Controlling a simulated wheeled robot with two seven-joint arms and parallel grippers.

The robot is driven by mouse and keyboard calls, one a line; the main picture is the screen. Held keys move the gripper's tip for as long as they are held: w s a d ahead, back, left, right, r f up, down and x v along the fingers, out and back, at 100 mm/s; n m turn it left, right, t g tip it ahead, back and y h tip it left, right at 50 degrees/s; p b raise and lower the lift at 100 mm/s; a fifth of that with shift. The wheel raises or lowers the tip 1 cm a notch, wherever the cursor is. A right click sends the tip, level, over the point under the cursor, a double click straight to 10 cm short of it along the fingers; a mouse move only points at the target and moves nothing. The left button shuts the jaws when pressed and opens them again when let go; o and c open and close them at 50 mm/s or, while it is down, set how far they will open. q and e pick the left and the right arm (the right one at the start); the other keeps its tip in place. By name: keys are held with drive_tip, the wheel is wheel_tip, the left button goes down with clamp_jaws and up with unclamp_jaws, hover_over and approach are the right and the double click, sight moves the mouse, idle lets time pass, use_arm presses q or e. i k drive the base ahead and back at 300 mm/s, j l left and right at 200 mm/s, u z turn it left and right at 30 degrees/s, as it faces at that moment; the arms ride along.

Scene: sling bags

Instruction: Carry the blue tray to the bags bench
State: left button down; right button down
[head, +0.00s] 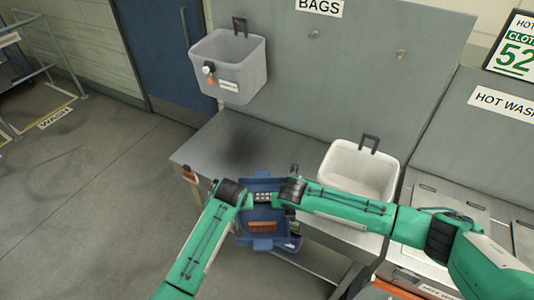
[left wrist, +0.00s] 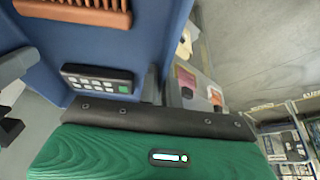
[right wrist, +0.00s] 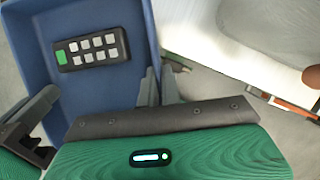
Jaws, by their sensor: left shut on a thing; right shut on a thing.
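The blue tray (head: 263,244) is in the lower middle of the head view, at the front edge of the bags bench (head: 215,148). Whether it touches the bench I cannot tell. It holds a brown ribbed thing (head: 262,227) and a dark keypad-like device (right wrist: 92,48), which also shows in the left wrist view (left wrist: 97,79). My left gripper (left wrist: 162,90) is shut on one side wall of the tray. My right gripper (right wrist: 160,88) is shut on the opposite wall. In the head view my forearms and wrists partly hide the tray.
A grey bin (head: 228,68) hangs on the back panel at the left. The bench top between them is clear. A hot wash counter (head: 465,185) adjoins at the right. Open floor (head: 90,190) lies left.

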sight(271, 167)
drive_tip(key=i+j+z, duration=0.25)
drive_tip(key=i+j, duration=0.25)
drive_tip(key=j, duration=0.15)
drive_tip(key=i+j+z, duration=0.15)
drive_tip(key=j, duration=0.25)
drive_tip(key=i+j+z, duration=0.3)
drive_tip(key=j+z, duration=0.3)
drive_tip(key=i+l, duration=0.05)
